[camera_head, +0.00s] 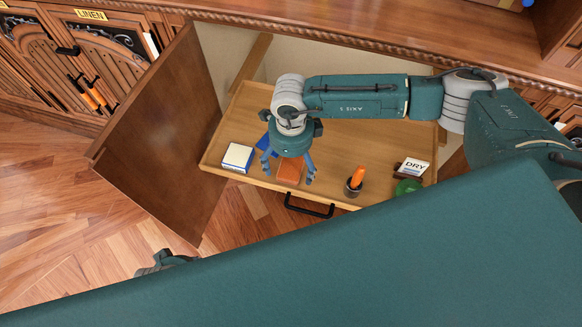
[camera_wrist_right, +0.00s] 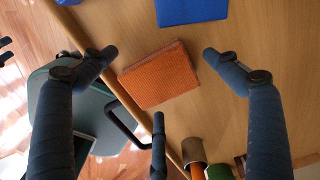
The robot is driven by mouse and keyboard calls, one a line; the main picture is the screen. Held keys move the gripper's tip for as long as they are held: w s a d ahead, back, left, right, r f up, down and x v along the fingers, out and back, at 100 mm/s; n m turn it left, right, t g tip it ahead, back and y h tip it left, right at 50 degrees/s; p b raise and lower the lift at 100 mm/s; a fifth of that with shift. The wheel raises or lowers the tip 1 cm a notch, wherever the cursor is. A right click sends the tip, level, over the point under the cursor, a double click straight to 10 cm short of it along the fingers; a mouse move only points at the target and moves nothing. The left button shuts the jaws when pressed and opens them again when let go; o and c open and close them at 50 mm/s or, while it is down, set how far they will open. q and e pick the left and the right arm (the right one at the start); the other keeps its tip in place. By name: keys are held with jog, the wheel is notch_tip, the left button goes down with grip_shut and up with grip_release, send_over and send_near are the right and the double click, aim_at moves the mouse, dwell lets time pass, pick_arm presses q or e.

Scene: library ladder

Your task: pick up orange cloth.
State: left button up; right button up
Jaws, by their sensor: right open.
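The orange cloth (camera_head: 290,171) is a flat folded rectangle in the pulled-out wooden drawer (camera_head: 338,150), near its front edge. In the right wrist view the cloth (camera_wrist_right: 160,77) lies flat on the drawer floor, with its weave visible. My right gripper (camera_head: 291,167) points down over it, fingers spread. In the wrist view the fingers of the right gripper (camera_wrist_right: 158,55) stand to both sides of the cloth and below it, holding nothing. A small dark part of my own body (camera_head: 163,262) shows at the lower left; I cannot tell if it is the left gripper.
The drawer also holds a white-and-blue box (camera_head: 237,157), a blue item (camera_head: 264,144), a dark cup with an orange object (camera_head: 355,184), a block marked DRY (camera_head: 412,167) and a green item (camera_head: 407,187). An open cabinet door (camera_head: 160,135) stands left.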

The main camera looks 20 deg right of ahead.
aim_at(291, 165)
jog(key=shift+f, duration=0.15)
pick_arm(q)
jog(key=shift+r, duration=0.1)
pick_arm(e)
jog(key=shift+c, duration=0.3)
jog(key=c, duration=1.3)
jog(key=shift+o, duration=0.2)
